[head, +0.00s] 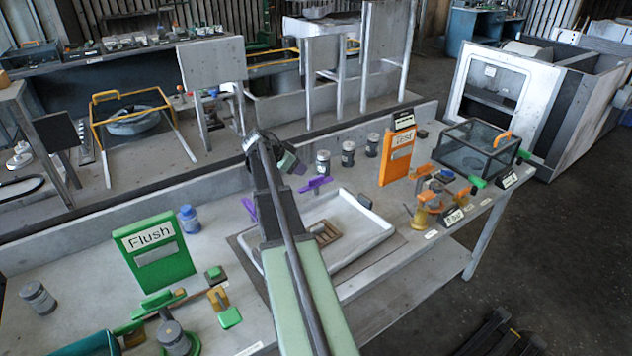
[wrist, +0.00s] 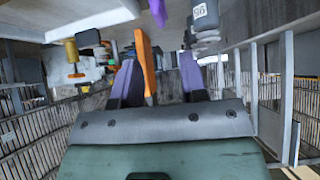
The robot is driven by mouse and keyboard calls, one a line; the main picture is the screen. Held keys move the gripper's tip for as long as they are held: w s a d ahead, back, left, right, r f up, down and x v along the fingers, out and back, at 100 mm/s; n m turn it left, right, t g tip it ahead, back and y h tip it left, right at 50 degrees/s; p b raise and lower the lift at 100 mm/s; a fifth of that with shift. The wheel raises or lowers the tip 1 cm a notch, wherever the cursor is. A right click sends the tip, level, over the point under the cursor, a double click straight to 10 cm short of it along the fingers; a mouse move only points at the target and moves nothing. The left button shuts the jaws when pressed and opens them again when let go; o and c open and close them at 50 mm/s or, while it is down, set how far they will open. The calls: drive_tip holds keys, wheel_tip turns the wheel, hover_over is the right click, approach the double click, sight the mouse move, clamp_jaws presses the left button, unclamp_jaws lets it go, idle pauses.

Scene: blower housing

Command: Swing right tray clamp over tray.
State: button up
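The tray (head: 372,228) is a shallow white tray on the bench, partly hidden behind my arm. A purple clamp (head: 314,184) sits at its back edge, and I take it to be the right tray clamp. Another purple clamp (head: 249,209) stands at the tray's left side. My gripper (head: 300,169) is above the bench, left of and higher in the picture than the right clamp. In the wrist view its two purple-grey fingers (wrist: 158,80) stand apart, with nothing held between them. A purple piece (wrist: 157,12) shows at the top there; I cannot tell which clamp it is.
An orange panel (head: 396,154) stands right of the tray, and a green Flush panel (head: 154,249) stands left. Several jars, including a grey one (head: 348,153), line the back. A glass box (head: 478,150) and orange fixtures (head: 428,208) occupy the right end.

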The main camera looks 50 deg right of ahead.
sight(316, 177)
drive_tip(key=b+x, duration=0.7)
drive_tip(key=x, duration=0.2)
drive_tip(key=shift+f, duration=0.4)
drive_tip(key=shift+s+d+f+b, duration=0.2)
drive_tip(key=shift+d+f+b, duration=0.15)
drive_tip(key=shift+d, duration=0.1)
drive_tip(key=shift+r, duration=0.15)
drive_tip(key=shift+c, duration=0.3)
clamp_jaws()
